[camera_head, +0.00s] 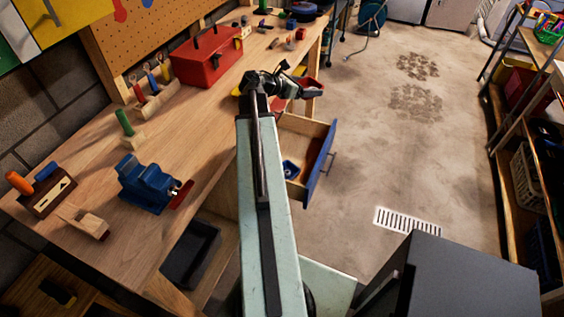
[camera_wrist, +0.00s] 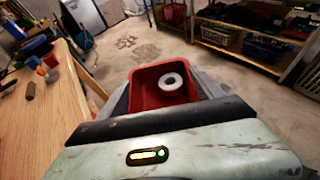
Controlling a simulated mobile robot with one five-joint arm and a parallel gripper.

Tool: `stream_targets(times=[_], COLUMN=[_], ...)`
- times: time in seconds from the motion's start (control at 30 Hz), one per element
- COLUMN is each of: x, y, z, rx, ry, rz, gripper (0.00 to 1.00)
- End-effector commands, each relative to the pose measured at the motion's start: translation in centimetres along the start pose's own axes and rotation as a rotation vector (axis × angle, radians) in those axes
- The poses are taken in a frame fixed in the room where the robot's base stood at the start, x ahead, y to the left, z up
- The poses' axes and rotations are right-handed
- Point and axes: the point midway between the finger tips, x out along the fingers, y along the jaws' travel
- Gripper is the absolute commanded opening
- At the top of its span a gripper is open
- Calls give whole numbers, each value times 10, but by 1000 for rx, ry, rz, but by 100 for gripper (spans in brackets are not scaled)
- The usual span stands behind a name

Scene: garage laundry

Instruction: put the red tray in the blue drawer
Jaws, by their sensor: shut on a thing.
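The red tray (camera_head: 313,84) is in my gripper (camera_head: 292,84), held out past the edge of the workbench. In the wrist view the tray (camera_wrist: 146,77) sits between the grey fingers, with a white ring-shaped roll (camera_wrist: 171,81) inside it. The blue drawer (camera_head: 320,164) is pulled open from the bench, nearer to the camera than the tray and lower. It has a blue front and wooden sides. A small blue thing (camera_head: 290,169) lies in it. My arm hides part of the drawer's left side.
The wooden workbench (camera_head: 95,235) holds a red toolbox (camera_head: 205,60), a blue vise (camera_head: 148,183) and several tools. A dark grey cabinet (camera_head: 465,280) stands at the lower right. Loaded shelves (camera_head: 520,150) line the right side. The concrete floor between is clear.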

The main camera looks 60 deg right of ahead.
Motion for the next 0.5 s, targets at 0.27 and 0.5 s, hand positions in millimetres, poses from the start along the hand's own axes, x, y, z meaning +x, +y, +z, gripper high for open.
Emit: stream_targets(times=[0.27, 0.5], x=[71, 127], y=[37, 69], z=[-104, -178], rx=[-80, -153], ry=[18, 16], rz=[188, 360], gripper=[37, 37])
